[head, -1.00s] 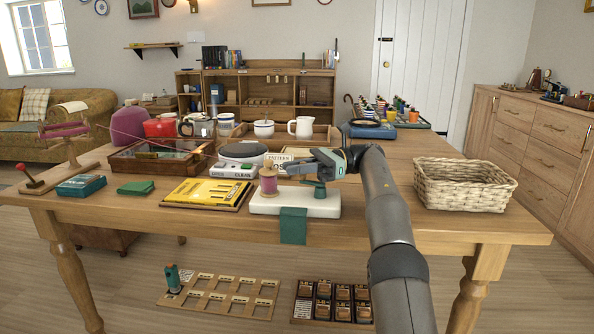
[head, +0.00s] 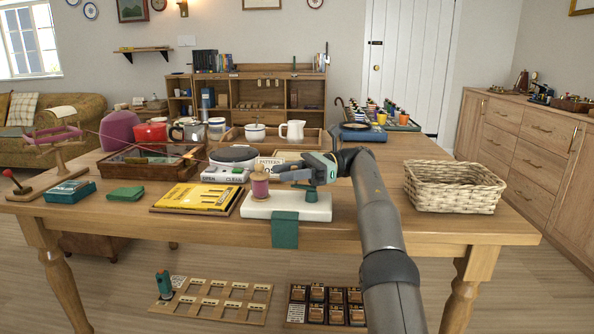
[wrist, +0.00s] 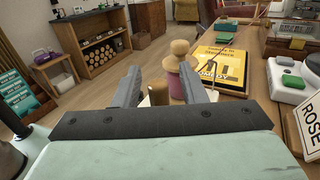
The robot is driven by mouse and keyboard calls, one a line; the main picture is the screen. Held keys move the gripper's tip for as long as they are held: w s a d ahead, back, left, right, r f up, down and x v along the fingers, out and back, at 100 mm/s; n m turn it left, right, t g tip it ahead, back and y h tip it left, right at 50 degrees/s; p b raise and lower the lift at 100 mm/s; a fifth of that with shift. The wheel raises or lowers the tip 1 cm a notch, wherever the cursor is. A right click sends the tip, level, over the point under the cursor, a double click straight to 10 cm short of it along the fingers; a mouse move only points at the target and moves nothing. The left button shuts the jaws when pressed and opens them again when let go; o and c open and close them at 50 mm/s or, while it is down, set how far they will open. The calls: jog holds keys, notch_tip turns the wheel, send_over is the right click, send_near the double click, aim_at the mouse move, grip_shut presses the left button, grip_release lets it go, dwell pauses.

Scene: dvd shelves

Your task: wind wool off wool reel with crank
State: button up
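The wool reel (head: 55,138) stands at the table's left end, with pink wool on its arms and a wooden stand. A thin pink strand runs from it rightward toward a spool of purple-pink wool (head: 259,188) on a white base (head: 290,206). The spool has a wooden top and also shows in the wrist view (wrist: 177,85). My gripper (head: 279,171) is above the base, right of the spool, its fingers pointing toward it. In the wrist view the fingers are apart, with a small brown peg (wrist: 158,93) between them; contact is unclear. A green post (head: 310,195) stands below the gripper.
A yellow book (head: 195,197) lies left of the base, and a white-and-black scale (head: 233,155) stands behind. A wicker basket (head: 455,187) stands at the right. A red-knobbed lever (head: 25,186) is at the left edge. The tabletop between base and basket is clear.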

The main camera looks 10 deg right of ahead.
jog(key=p+v, duration=0.2)
jog(key=p, duration=0.1)
jog(key=r+p+v, duration=0.1)
jog(key=p+v, duration=0.1)
jog(key=p, duration=0.1)
jog(key=shift+d, duration=0.35)
jog(key=p+v, duration=0.1)
jog(key=p, duration=0.3)
jog(key=shift+w+d+f, duration=0.15)
jog(key=shift+w+d, duration=0.1)
jog(key=shift+d, duration=0.1)
jog(key=shift+d+f+p, duration=0.35)
jog(key=shift+d+p, duration=0.05)
jog(key=shift+p, duration=0.4)
jog(key=shift+w, duration=0.1)
